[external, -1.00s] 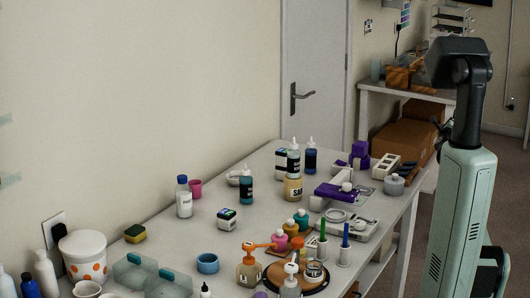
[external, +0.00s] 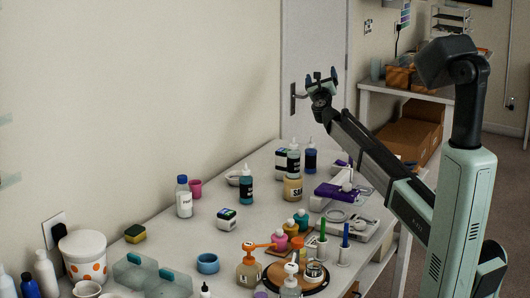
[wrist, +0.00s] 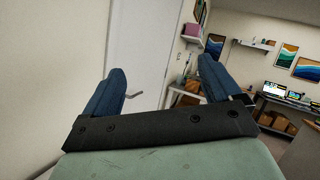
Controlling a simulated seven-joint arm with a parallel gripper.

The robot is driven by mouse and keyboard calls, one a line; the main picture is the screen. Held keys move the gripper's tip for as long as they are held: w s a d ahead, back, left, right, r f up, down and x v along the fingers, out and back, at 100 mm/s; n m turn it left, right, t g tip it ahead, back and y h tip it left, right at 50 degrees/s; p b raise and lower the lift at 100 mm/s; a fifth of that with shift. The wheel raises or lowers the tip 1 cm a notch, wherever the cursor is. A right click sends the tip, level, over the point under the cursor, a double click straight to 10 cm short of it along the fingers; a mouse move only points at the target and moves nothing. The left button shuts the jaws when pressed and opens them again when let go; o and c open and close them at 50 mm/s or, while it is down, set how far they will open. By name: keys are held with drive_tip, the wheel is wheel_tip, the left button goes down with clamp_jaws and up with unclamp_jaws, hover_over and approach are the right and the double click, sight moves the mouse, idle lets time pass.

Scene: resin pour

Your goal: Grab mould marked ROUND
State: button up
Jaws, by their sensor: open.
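My gripper (external: 321,77) is raised high above the far end of the table, in front of the door. Its jaws point upward, open and empty. I cannot read the word ROUND on anything in the external view, so I cannot tell which item is that mould. The wrist view shows none of the table's items. My arm hides part of the table's far right end.
The table (external: 165,246) is crowded. A white paint bottle (external: 184,200), blue cup (external: 207,263), orange-dotted tub (external: 84,257), dark blue bottle (external: 310,160), purple-and-white device (external: 338,190) and round wooden board (external: 271,277) stand on it. The wall runs along its left side. The air around my gripper is clear.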

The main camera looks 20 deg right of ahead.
drive_tip(key=s+a+r+m+t+y, duration=0.1)
drive_tip(key=s+a+r+y, duration=0.2)
drive_tip(key=a, duration=0.8)
drive_tip(key=s+a+r, duration=0.4)
drive_tip(key=a, duration=0.7)
drive_tip(key=s+a+r+n+g+y, duration=0.2)
drive_tip(key=s+a+n+y, duration=0.6)
drive_tip(key=a, duration=0.5)
drive_tip(key=s+a+r+n+g+y, duration=0.25)
drive_tip(key=s+a+n+y, duration=0.25)
drive_tip(key=s+a, duration=0.6)
drive_tip(key=s+a+r+n+g+y, duration=0.1)
drive_tip(key=s+a+r+n+y, duration=0.2)
drive_tip(key=s+a+n+y, duration=0.8)
drive_tip(key=s+a+f+n+g+h, duration=0.4)
drive_tip(key=s+a+f+n+g, duration=0.5)
drive_tip(key=a+f+n+g, duration=0.4)
drive_tip(key=n+g+h, duration=0.4)
drive_tip(key=n+h, duration=1.2)
drive_tip(key=n, duration=0.1)
hover_over(206, 259)
drive_tip(key=s, duration=0.3)
wheel_tip(206, 259, down, 19)
drive_tip(key=shift+t, duration=0.25)
drive_tip(key=f, duration=1.3)
drive_tip(key=shift+w+a, duration=0.2)
drive_tip(key=shift+w, duration=0.15)
